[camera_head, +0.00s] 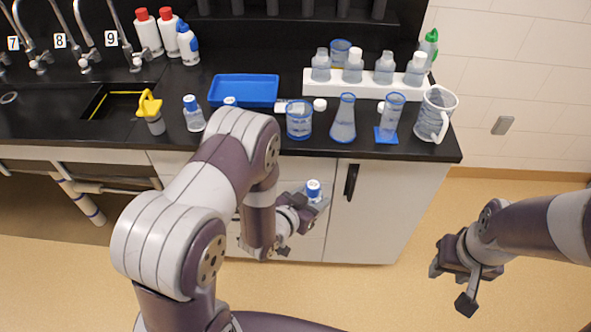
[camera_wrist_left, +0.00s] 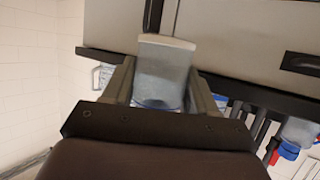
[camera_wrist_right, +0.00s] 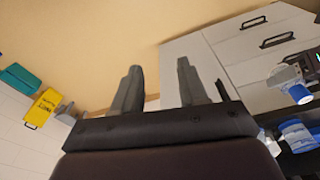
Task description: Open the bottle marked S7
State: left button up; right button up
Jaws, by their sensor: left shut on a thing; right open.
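A small clear bottle with a blue cap (camera_head: 313,189) is held upright in my left gripper (camera_head: 312,201), in front of the counter's cabinet doors. In the left wrist view the translucent bottle (camera_wrist_left: 161,75) sits between the two fingers. Its label is not legible, so I cannot tell whether it is marked S7. The cap appears to be on it. My right gripper (camera_head: 469,285) is open and empty, well to the right and lower, over the floor. Its two spread fingers (camera_wrist_right: 157,88) show nothing between them in the right wrist view.
On the black counter stand another blue-capped bottle (camera_head: 194,118), a blue tray (camera_head: 244,90), a beaker (camera_head: 299,122), a flask (camera_head: 343,120), a white rack (camera_head: 375,90) of bottles and a jug (camera_head: 434,115). Sinks with taps are at left. Space between my grippers is clear.

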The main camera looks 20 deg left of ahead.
pick_arm(q)
jog(key=s+d+f+m+g+h, duration=0.1)
jog(key=s+d+f+m+h, duration=0.1)
jog(key=d, duration=0.4)
jog(key=shift+m+g+h, duration=0.3)
jog(key=shift+m+h, duration=0.3)
jog(key=shift+s+d+f+m+h, duration=0.1)
jog(key=shift+s+d+m+h, duration=0.2)
jog(key=shift+d, duration=0.3)
grip_shut()
pick_arm(e)
jog(key=shift+o, duration=1.4)
jog(key=shift+s+a+f+n, duration=0.2)
jog(key=shift+a+f+n, duration=0.15)
jog(key=shift+a, duration=0.25)
jog(key=m+g, duration=0.1)
jog(key=m, duration=0.5)
send_near(313, 200)
jog(key=d, duration=0.5)
notch_tip(313, 200, down, 7)
jog(key=m, duration=0.1)
jog(key=shift+d, duration=0.35)
jog(key=shift+f, duration=0.1)
